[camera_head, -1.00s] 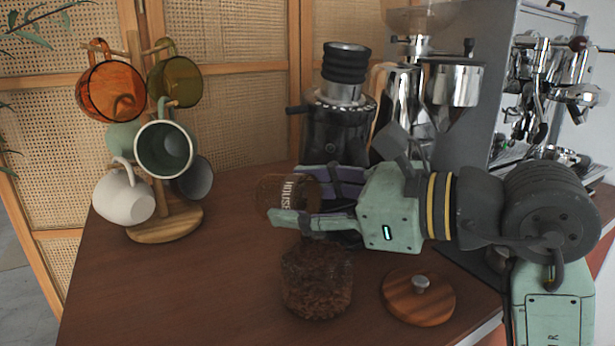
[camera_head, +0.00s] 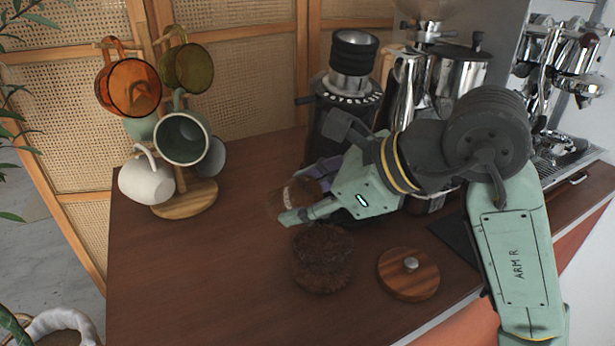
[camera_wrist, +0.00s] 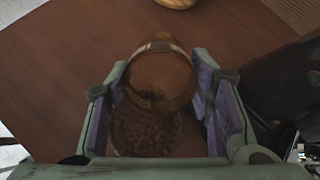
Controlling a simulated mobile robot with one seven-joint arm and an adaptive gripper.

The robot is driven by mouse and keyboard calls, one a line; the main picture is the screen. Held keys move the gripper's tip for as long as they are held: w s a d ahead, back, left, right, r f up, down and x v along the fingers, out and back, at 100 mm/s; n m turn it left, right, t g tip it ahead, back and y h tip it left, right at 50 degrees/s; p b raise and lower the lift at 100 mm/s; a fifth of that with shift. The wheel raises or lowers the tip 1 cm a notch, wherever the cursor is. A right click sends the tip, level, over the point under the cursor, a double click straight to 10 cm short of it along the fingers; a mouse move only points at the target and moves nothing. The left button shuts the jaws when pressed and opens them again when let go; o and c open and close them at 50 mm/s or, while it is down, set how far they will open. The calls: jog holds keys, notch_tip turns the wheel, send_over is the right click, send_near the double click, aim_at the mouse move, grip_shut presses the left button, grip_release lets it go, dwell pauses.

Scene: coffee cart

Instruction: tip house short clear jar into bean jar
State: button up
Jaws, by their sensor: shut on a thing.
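My gripper (camera_head: 300,200) is shut on the house short clear jar (camera_head: 282,200), a clear jar with brown contents and a printed label. The jar is tilted over to the left and held above and slightly left of the bean jar (camera_head: 322,262). The bean jar stands on the counter and is full of dark brown beans. In the wrist view the held jar (camera_wrist: 162,78) sits between the purple finger pads, with the beans of the bean jar (camera_wrist: 145,135) partly hidden below it. I cannot tell whether anything is pouring out.
A wooden lid (camera_head: 408,276) with a metal knob lies right of the bean jar. A mug tree (camera_head: 185,200) with several mugs stands at the left. A dark grinder (camera_head: 345,105) stands behind my gripper. The counter's front left (camera_head: 190,290) is clear.

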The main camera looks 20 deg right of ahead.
jog(key=shift+a+r+g+h+p, duration=0.1)
jog(key=shift+r+g+h+p, duration=0.3)
jog(key=shift+p, duration=0.85)
jog(key=w+a+g+h+p, duration=0.1)
jog(key=w+a+r+g+h+p, duration=0.1)
jog(key=shift+w+g+p, duration=0.15)
jog(key=shift+g+p, duration=0.15)
jog(key=shift+p, duration=0.05)
jog(key=shift+w+a+r+g+h+p, duration=0.25)
jog(key=shift+w+a+g+h+p, duration=0.2)
jog(key=shift+g+h+p, duration=0.4)
jog(key=shift+w+a+f+g+h, duration=0.15)
jog(key=shift+w+f+g+h, duration=0.1)
jog(key=shift+h, duration=0.1)
jog(key=shift+w+a+r+g+h, duration=0.15)
jog(key=shift+w+a+g+h, duration=0.1)
jog(key=shift+g+h, duration=0.25)
jog(key=shift+w+a+r+g+h, duration=0.1)
jog(key=shift+w+a+g+h, duration=0.15)
jog(key=shift+g+h, duration=0.25)
